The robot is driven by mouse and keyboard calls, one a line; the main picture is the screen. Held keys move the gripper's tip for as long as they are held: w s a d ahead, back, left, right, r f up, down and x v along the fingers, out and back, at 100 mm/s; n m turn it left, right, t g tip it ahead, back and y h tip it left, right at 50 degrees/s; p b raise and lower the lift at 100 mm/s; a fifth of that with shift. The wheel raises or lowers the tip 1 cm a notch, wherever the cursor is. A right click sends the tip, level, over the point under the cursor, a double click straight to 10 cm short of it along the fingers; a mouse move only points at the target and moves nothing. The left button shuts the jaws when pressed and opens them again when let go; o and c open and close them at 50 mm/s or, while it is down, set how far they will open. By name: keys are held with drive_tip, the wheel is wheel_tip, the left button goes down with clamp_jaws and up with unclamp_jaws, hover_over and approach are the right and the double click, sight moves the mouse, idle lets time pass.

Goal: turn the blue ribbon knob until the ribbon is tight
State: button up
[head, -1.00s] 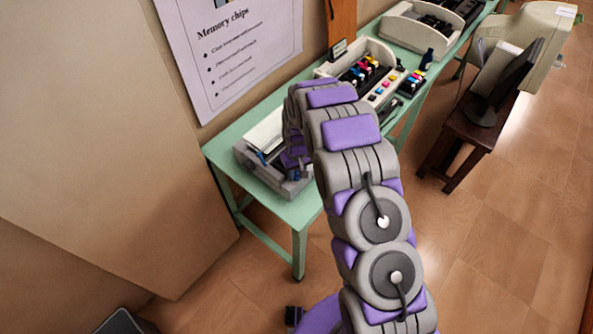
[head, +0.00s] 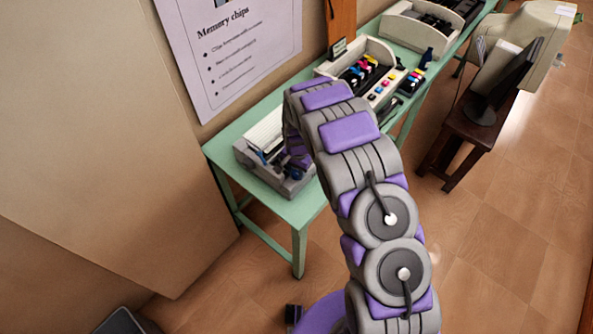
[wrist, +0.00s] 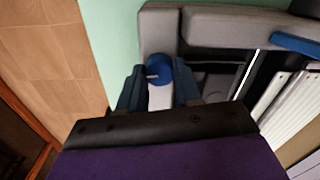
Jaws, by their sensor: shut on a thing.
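The blue ribbon knob (wrist: 159,68) is a round dark blue cap at the edge of a grey machine (wrist: 225,27) in the wrist view. My gripper (wrist: 158,88) has one finger on each side of the knob and is shut on it. The ribbon itself is hard to make out; a dark slot with a thin white strip shows to the right of the knob. In the head view the machine (head: 249,160) sits at the near end of the green table, and my gripper is mostly hidden behind my arm.
The green table (head: 225,142) runs along the wall. An open printer (head: 352,50) with coloured cartridges stands farther along it. A dark stool (head: 462,135) with a monitor stands to the right. The tiled floor between is clear.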

sight(297, 172)
drive_tip(key=shift+w+m, duration=0.15)
drive_tip(key=shift+m, duration=0.95)
drive_tip(key=o, duration=0.6)
drive_tip(key=shift+o, duration=0.8)
drive_tip(key=shift+a, duration=0.15)
wheel_tip(297, 172, up, 17)
